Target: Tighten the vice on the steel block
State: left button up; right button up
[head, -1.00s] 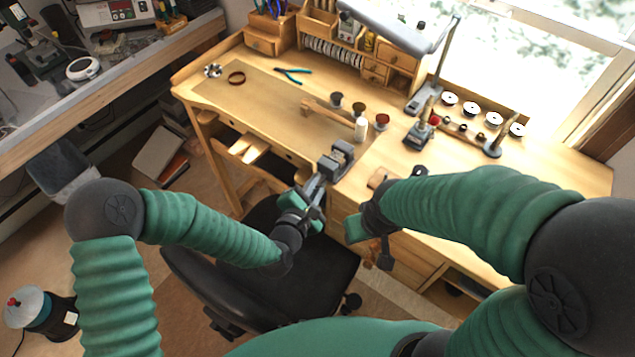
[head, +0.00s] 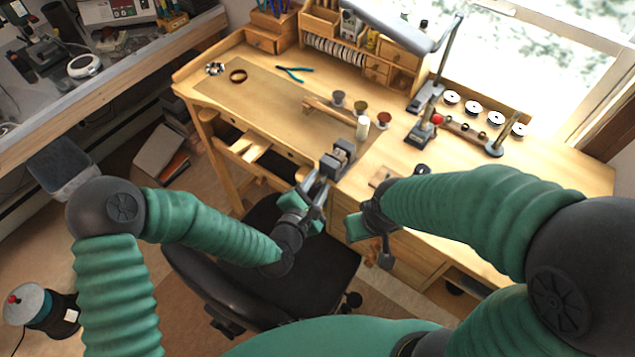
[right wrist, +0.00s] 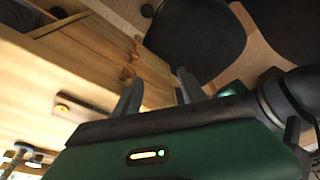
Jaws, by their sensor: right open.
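The dark grey vice (head: 336,163) stands at the front edge of the wooden workbench in the head view. A small grey block shape shows at its jaws, but I cannot tell the steel block apart from the jaws. My left gripper (head: 317,184) is at the near side of the vice, its fingers pointing up toward the vice's front. The vice's handle is not clear there, and I cannot tell whether the fingers hold it. My right gripper (head: 384,252) is to the right of the vice, apart from it. Its two fingers stand apart and empty in the right wrist view (right wrist: 158,92).
Blue pliers (head: 291,74) are farther back. A lamp (head: 432,88) stands at the back right. A black chair (head: 290,268) stands below my left gripper.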

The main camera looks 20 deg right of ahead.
pick_arm(q)
jog(key=shift+r, duration=0.15)
jog(key=shift+s, duration=0.15)
jog(key=p+v, duration=1.2)
jog(key=v, duration=0.4)
jog(key=shift+s+a, duration=0.2)
jog(key=shift+a, duration=0.05)
